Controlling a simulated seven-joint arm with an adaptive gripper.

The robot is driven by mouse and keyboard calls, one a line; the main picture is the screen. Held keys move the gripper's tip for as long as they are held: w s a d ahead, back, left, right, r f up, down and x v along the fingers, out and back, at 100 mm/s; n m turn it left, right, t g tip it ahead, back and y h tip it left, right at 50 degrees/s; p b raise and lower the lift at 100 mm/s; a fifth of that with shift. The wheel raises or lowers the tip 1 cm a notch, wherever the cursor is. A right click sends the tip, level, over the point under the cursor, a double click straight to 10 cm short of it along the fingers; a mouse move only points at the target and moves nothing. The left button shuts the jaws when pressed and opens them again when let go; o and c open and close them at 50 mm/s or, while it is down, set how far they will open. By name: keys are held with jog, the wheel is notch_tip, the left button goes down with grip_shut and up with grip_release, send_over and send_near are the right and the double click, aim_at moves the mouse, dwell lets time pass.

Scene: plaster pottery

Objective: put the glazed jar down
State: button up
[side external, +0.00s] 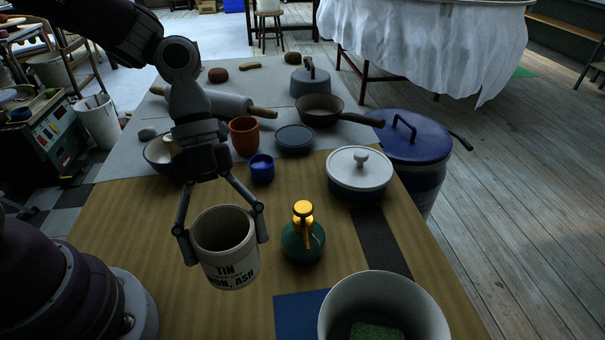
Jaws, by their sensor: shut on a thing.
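The glazed jar (229,265) is a white, open-topped pot with dark lettering that includes "TIN" and "ASH". It is at the lower left middle of the side external view, tilted slightly in the picture. My gripper (225,243) comes from above, with one finger on each side of the jar, and is shut on it. The jar's inside looks empty and dark. Its base is in front of the wooden table top (130,225); I cannot tell whether it touches the table or hangs just above it.
A green bottle with a yellow top (303,240) stands close right of the jar. A white bucket (385,300) holding a green sponge and a blue square (293,312) are at the front right. A blue cup (261,170) and white-lidded pot (360,175) stand behind. Bare wood lies left.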

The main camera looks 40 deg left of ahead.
notch_tip(320, 180, down, 9)
jog(key=shift+r, duration=0.15)
jog(key=o, duration=1.2)
jog(key=shift+a+r+n+t+y, duration=0.95)
jog(key=shift+a+r+n+t, duration=0.8)
jog(key=shift+r+n, duration=1.75)
jog(key=shift+a+r+n+t+y, duration=1.1)
jog(key=shift+a+r+n, duration=1.15)
jog(key=shift+n, duration=2.3)
jog(key=shift+a+r+n+t+y, duration=0.75)
jog(key=shift+a+r+n+t, duration=1)
jog(key=shift+r+n, duration=1.75)
